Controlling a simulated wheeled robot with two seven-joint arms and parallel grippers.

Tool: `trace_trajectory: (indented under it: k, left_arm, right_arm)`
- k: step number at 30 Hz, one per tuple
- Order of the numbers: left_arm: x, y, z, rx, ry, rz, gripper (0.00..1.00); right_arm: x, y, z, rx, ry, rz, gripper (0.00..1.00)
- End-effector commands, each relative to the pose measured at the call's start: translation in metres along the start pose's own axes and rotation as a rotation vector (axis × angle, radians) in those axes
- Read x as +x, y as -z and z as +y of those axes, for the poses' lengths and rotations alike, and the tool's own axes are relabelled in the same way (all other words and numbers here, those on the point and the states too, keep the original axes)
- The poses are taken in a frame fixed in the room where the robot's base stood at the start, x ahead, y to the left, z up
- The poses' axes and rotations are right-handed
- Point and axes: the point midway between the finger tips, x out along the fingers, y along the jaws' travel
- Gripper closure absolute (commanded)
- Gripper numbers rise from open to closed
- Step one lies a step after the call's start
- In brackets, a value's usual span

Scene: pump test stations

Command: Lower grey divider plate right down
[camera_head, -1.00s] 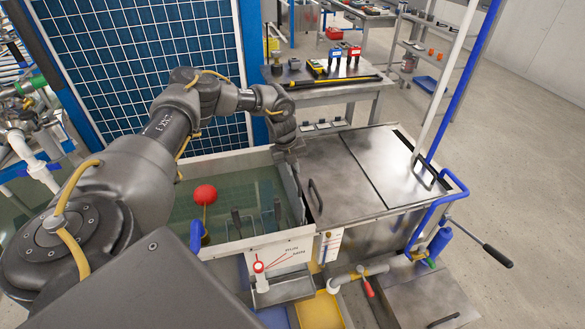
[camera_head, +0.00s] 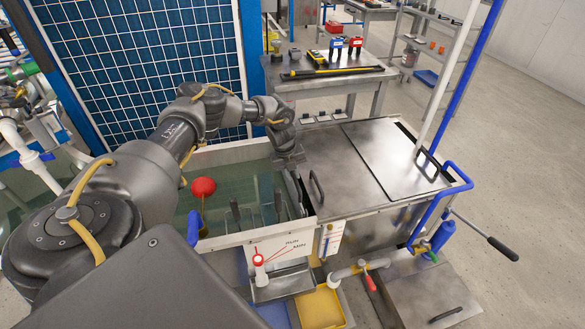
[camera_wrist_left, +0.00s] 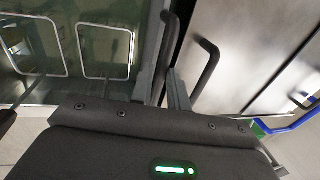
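My left gripper (camera_head: 292,160) points down over the right end of the water tank (camera_head: 268,238). Its two fingers (camera_wrist_left: 162,78) stand close on either side of a dark narrow upright edge, which I take to be the grey divider plate (camera_wrist_left: 168,45). In the head view the plate (camera_head: 291,188) shows as a thin grey strip along the tank's right wall, below the gripper. Its lower part is hidden by the tank and water. My right gripper is in neither view.
A red float ball (camera_head: 203,187) stands in the tank. Dark upright pieces (camera_head: 235,211) and thin wire frames (camera_wrist_left: 104,50) are beside it. A steel lid with a black handle (camera_wrist_left: 207,60) adjoins the tank on the right. A blue-framed grid panel (camera_head: 150,65) stands behind.

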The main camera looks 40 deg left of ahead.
Motion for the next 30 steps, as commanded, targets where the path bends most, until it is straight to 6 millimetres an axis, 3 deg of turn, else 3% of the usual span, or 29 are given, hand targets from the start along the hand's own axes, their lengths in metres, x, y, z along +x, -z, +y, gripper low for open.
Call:
trace_trajectory:
  k: [1,4,16,30]
  left_arm:
    - [0.006,-0.004,0.007,-0.009,-0.007,-0.007,0.78]
    - [0.007,-0.003,0.005,-0.007,-0.006,-0.005,0.66]
    - [0.002,-0.001,-0.001,0.001,0.000,0.001,0.66]
    - [-0.081,-0.005,0.007,-0.003,0.006,0.005,0.66]
  right_arm:
    - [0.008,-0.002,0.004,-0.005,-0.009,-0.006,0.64]
    - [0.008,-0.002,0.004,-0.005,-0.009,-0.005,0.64]
    - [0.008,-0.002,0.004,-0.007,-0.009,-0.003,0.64]
    - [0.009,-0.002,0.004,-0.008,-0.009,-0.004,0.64]
